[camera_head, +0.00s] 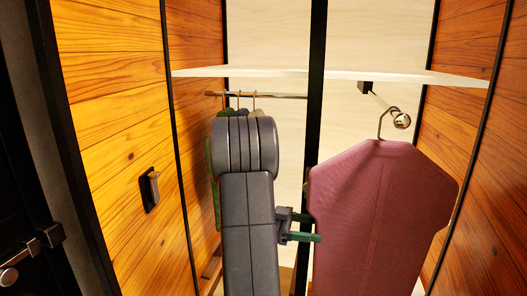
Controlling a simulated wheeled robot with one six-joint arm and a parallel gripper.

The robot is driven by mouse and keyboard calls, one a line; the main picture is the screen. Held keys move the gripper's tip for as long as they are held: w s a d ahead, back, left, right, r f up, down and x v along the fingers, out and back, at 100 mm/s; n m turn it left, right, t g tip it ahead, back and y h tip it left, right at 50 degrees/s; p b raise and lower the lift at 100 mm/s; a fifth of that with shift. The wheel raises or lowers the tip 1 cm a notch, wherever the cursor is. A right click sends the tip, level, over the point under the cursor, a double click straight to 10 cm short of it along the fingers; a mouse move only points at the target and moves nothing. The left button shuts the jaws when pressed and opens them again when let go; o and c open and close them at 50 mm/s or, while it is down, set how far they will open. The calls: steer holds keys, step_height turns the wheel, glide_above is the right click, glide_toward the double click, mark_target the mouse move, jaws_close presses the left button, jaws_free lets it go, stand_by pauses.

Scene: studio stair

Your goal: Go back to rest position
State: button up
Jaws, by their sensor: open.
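My gripper (313,227) is in the middle of the view, at the end of my dark grey arm. Its two green fingers point right, one above the other, with a gap between them. I see nothing held between them. The fingertips are at the left edge of a dark pink garment (385,205) in the picture. I cannot tell whether they touch it. The garment hangs upright from a metal hook (381,122) on a short rod (401,120).
A white shelf (330,73) spans the closet above my arm. A rail (285,96) behind my arm carries several hangers and a green garment (212,165), partly hidden. A black post (317,120) stands in the middle. Wooden panels (115,110) close both sides. A dark handle (151,190) sticks out at left.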

steer(key=p+v, duration=0.4)
steer(key=v, duration=0.6)
steer(key=b+x, duration=0.3)
steer(key=x, duration=1)
steer(key=shift+s+d+r, duration=0.15)
steer(key=shift+d, duration=0.1)
steer(key=shift+d+r+p, duration=0.35)
steer(key=shift+r+p, duration=0.15)
steer(key=shift+r, duration=0.15)
steer(key=shift+a+r+p, duration=0.6)
steer(key=shift+a+r, duration=0.15)
steer(key=shift+r, duration=0.05)
steer(key=p, duration=0.3)
glide_toward(322, 220)
steer(key=shift+w+a+f, duration=0.3)
steer(key=shift+w+f, duration=0.05)
steer(key=shift+w, duration=0.2)
steer(key=shift+w+a+f, duration=0.3)
steer(key=shift+w+f, duration=0.1)
steer(key=shift+w, duration=0.2)
steer(key=shift+d, duration=0.1)
